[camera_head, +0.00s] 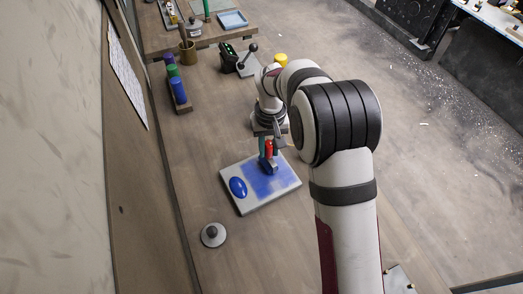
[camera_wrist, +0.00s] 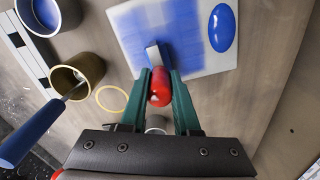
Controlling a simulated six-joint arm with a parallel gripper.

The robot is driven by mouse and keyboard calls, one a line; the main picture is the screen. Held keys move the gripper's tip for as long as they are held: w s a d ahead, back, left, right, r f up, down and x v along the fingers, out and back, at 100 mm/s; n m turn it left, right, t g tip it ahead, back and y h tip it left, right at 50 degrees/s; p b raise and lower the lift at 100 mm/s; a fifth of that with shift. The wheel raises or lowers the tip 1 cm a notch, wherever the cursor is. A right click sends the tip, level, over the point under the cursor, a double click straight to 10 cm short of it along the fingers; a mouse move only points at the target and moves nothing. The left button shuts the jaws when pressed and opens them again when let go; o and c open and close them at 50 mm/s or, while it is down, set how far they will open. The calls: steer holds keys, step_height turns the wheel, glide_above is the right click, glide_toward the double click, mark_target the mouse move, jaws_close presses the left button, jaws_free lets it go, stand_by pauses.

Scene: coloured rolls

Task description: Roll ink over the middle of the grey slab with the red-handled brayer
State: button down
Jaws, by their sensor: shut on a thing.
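The grey slab (camera_head: 236,205) lies flat on the bench and looks pale in the wrist view (camera_wrist: 190,68). A wide blue ink patch (camera_head: 262,187) covers much of its middle. A glossy blue oval of ink (camera_head: 238,187) sits beside the patch; it also shows in the wrist view (camera_wrist: 222,28). My gripper (camera_wrist: 161,84), with green fingers, is shut on the red handle of the brayer (camera_wrist: 160,90). In the head view my gripper (camera_head: 268,150) holds the brayer (camera_head: 269,147) over the patch's far part. The roller looks down at the slab; contact is unclear.
A round grey-knobbed object (camera_head: 213,235) stands in front of the slab. A rack with green and blue rolls (camera_head: 178,90) stands at the back left. In the wrist view a brass cup (camera_wrist: 88,68) holds a blue-handled tool (camera_wrist: 30,137). Bench to the slab's left is clear.

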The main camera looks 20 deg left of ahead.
steer(key=shift+w+d, duration=1.65)
steer(key=shift+w, duration=0.25)
steer(key=shift+s+a+r, duration=0.15)
steer(key=shift+s+a, duration=1.15)
steer(key=shift+s, duration=0.2)
steer(key=shift+s+a, duration=1.35)
steer(key=shift+s, duration=0.3)
steer(key=shift+s+d+f, duration=0.1)
steer(key=shift+s+d, duration=0.55)
steer(key=shift+d, duration=0.2)
steer(key=shift+s+d+f, duration=0.1)
steer(key=shift+s+d, duration=0.55)
steer(key=shift+d, duration=0.2)
steer(key=shift+w+d, duration=0.85)
steer(key=shift+w, duration=0.2)
steer(key=shift+w+d, duration=0.8)
steer(key=shift+w, duration=0.25)
steer(key=shift+w+d, duration=0.85)
steer(key=shift+w, duration=0.2)
steer(key=shift+s+a, duration=1.3)
steer(key=shift+s, duration=0.3)
steer(key=shift+s+a, duration=1.25)
steer(key=shift+s, duration=0.3)
steer(key=shift+w+d, duration=0.85)
steer(key=shift+w, duration=0.2)
steer(key=shift+w+d, duration=0.85)
steer(key=shift+w, duration=0.25)
steer(key=shift+w+d, duration=0.85)
steer(key=shift+w, duration=0.2)
